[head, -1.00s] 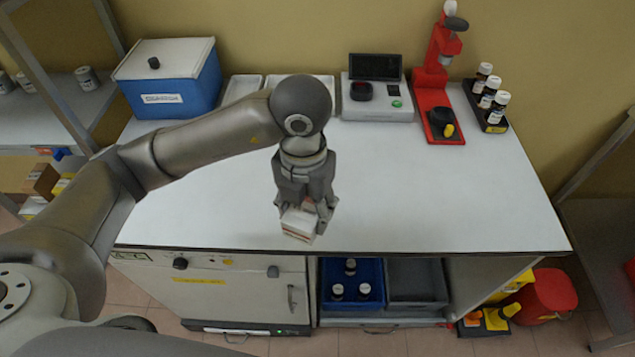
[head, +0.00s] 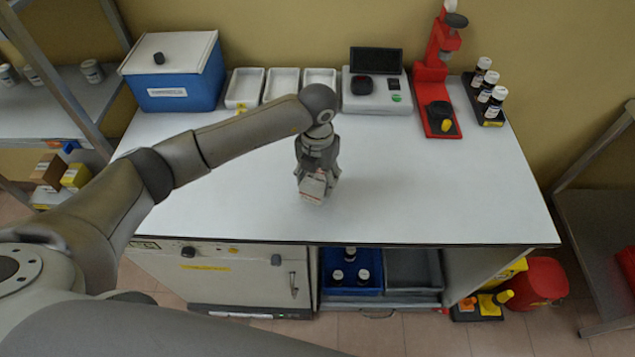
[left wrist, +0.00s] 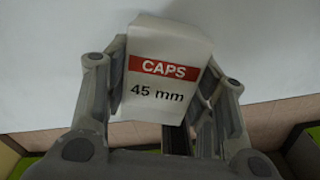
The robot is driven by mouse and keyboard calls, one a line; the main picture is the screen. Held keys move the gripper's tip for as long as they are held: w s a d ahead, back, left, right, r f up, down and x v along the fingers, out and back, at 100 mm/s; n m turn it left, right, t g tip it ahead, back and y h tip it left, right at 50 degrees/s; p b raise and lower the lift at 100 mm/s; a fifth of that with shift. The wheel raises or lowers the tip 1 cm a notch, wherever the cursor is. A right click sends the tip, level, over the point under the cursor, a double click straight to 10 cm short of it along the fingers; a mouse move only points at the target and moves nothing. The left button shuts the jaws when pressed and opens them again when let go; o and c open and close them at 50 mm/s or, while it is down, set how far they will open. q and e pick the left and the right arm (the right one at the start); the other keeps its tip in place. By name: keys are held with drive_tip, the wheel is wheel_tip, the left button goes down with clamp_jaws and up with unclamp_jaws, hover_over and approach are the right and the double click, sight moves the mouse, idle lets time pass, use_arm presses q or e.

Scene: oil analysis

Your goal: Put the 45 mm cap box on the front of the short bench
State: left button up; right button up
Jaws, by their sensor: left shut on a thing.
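The 45 mm cap box (left wrist: 158,75) is white with a red band reading "CAPS" and "45 mm" below it in the left wrist view. My left gripper (head: 316,185) is shut on this small box, which also shows in the head view (head: 313,190). The box is over the front middle part of the white bench top (head: 430,195). I cannot tell whether it touches the surface. My right gripper is not in view.
Along the bench's back stand a blue box with a white lid (head: 172,75), white trays (head: 283,83), an instrument (head: 376,92), a red device (head: 433,90) and a rack of bottles (head: 489,97). The bench's front and right are clear.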

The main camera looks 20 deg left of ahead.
sight(317, 186)
use_arm(q)
wheel_tip(317, 186, down, 2)
drive_tip(key=shift+f+p, duration=0.1)
drive_tip(key=shift+p, duration=0.75)
drive_tip(key=shift+f, duration=0.45)
drive_tip(key=shift+f, duration=0.1)
drive_tip(key=o, duration=1)
drive_tip(key=shift+o, duration=0.2)
